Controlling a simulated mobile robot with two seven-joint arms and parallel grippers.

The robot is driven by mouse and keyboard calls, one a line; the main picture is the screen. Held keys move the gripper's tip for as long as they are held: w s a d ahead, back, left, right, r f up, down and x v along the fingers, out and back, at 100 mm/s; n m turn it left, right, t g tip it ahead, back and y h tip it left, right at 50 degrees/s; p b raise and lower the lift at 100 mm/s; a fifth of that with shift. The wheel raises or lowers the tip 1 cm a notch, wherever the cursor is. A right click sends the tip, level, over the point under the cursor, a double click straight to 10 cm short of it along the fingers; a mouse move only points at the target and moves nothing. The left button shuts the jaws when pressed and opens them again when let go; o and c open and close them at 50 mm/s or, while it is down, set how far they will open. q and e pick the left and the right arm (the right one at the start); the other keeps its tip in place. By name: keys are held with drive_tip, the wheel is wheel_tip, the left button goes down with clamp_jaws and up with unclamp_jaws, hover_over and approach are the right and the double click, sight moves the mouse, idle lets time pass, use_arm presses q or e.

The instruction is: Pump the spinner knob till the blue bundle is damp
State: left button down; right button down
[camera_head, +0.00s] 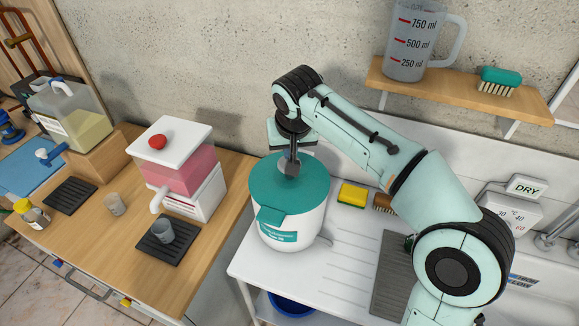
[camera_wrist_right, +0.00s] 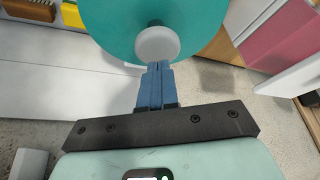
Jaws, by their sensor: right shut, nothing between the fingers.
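The spinner (camera_head: 285,232) is a white tub with a teal lid (camera_head: 312,188), standing upright on the white counter. My right gripper (camera_head: 290,169) is over the middle of the lid, pointing down. Its blue fingers (camera_wrist_right: 158,67) are shut with nothing between them, and their tips are at the knob's edge. I cannot tell whether they press on it. The blue bundle is not visible; the lid covers the tub's inside. My left gripper is not in view.
A red-knobbed pink dispenser (camera_head: 180,168) stands left of the spinner on a wooden table. A yellow sponge (camera_head: 352,195) and a brush (camera_head: 382,203) lie right of the spinner. A shelf (camera_head: 440,90) holds a measuring jug (camera_head: 420,45).

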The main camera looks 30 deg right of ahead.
idle(0.3)
